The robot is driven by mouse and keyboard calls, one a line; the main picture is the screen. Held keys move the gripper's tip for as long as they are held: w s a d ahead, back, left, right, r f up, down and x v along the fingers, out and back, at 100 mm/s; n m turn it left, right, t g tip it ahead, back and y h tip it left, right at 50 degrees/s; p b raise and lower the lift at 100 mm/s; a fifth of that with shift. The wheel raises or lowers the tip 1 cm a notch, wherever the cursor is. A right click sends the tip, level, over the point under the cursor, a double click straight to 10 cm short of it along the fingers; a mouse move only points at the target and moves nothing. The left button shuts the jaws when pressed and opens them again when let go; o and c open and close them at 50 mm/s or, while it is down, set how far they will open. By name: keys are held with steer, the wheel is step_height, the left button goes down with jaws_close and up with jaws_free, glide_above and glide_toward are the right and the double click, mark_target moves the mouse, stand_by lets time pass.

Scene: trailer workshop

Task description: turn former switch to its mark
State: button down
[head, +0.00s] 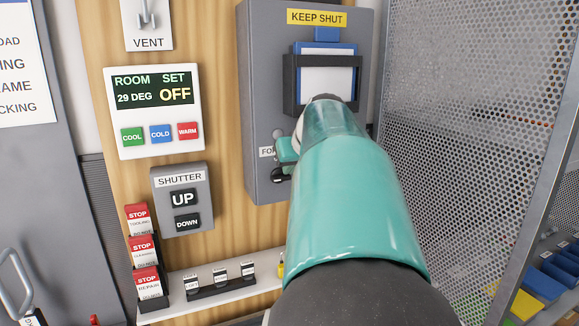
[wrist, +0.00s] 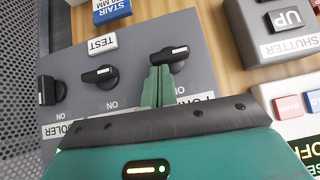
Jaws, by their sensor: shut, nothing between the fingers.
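The former switch (wrist: 168,55) is a black rotary knob with a white pointer line on a grey panel, in the wrist view. Its line lies nearly level in that picture. The partly covered label beside it reads "FOR". In the head view the knob (head: 279,175) is a small dark shape under the "FO" label, at the cabinet's lower left. My gripper (wrist: 159,69) is shut and empty, its green fingertips at the knob's lower left side in the wrist view. I cannot tell whether they touch it. No clear mark shows; the fingers and wrist hide part of the panel.
Two more knobs, a middle one (wrist: 98,75) and a cooler one (wrist: 48,90), sit on the same panel. The shutter box (head: 182,198) and thermostat (head: 155,112) are left of the cabinet (head: 257,70). A perforated metal screen (head: 460,120) stands at right.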

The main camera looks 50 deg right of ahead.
mark_target(282, 182)
steer(key=shift+s+d+f+m+t+y, duration=0.2)
steer(key=shift+d+m+t+y, duration=0.15)
steer(key=shift+y, duration=0.25)
stand_by(0.3)
steer(key=f+m+t+y, duration=0.1)
steer(key=t+y, duration=0.1)
steer(key=d+f+m+t+y, duration=0.1)
steer(key=m+t+y, duration=0.1)
steer(key=f+m+t+y, duration=0.1)
steer(key=m+t+y, duration=0.1)
steer(key=shift+s+d+f+m, duration=0.15)
steer(key=shift+s+f+m, duration=0.1)
steer(key=shift+s+f, duration=0.15)
steer(key=shift+w+a+f+m+t+y, duration=0.1)
steer(key=shift+f+m+t+y, duration=0.2)
steer(key=shift+m+t, duration=0.2)
steer(key=shift+a+f+m+t+y, duration=0.1)
steer(key=shift+f+m+t+y, duration=0.1)
steer(key=shift+m+t+y, duration=0.25)
stand_by(0.6)
